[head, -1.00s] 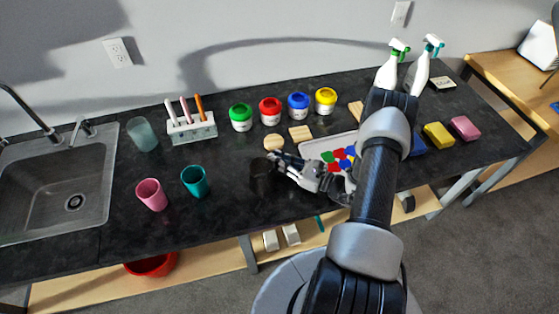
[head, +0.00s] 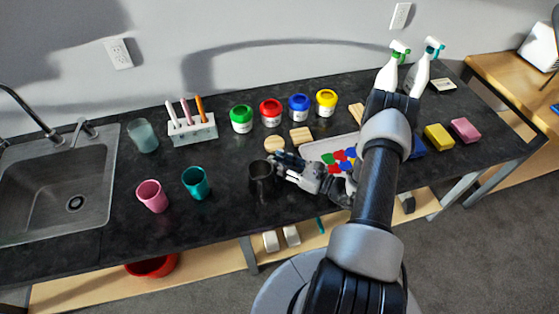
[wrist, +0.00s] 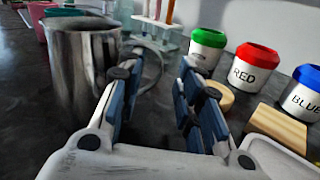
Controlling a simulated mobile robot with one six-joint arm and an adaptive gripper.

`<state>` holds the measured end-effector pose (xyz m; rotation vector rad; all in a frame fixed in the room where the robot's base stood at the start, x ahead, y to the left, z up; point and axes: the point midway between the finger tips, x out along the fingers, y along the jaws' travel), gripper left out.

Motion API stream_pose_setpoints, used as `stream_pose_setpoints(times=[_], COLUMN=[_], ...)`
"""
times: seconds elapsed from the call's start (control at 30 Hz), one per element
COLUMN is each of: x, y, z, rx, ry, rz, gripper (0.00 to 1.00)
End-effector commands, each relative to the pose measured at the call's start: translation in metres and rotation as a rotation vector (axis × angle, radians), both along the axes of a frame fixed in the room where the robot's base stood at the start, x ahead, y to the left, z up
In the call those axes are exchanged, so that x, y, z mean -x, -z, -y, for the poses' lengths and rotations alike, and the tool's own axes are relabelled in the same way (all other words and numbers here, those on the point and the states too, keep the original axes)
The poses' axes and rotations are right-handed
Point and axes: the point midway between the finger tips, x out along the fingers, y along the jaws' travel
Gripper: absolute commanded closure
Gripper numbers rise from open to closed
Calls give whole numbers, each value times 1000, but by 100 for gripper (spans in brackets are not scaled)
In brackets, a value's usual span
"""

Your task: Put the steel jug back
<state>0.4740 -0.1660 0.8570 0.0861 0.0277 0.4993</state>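The steel jug (head: 261,186) stands upright on the dark counter, near its front edge, right of the teal cup. In the wrist view the jug (wrist: 78,70) fills the left side, with its handle (wrist: 153,62) pointing toward my gripper. My gripper (head: 275,166) is at the jug's right side in the head view. In the wrist view my gripper (wrist: 155,85) has its two fingers apart, with a gap between them. The handle shows beyond and partly between the fingers; the left finger hides part of it. I cannot tell whether a finger touches it.
A teal cup (head: 196,183) and pink cup (head: 152,196) stand left of the jug. Paint pots, including a red one (head: 270,112), line the back. Wooden pieces (head: 300,135) and a tray (head: 316,147) are behind my gripper. A sink (head: 45,185) is far left.

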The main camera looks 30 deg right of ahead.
Motion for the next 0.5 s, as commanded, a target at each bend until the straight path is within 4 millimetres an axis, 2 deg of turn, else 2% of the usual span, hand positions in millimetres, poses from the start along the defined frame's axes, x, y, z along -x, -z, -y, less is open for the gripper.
stream_pose_setpoints(times=[0.3, 0.5], x=[65, 93], y=[-2, -2], z=[36, 51], rx=[-2, -1], ry=[5, 0], rz=[0, 3], gripper=[68, 68])
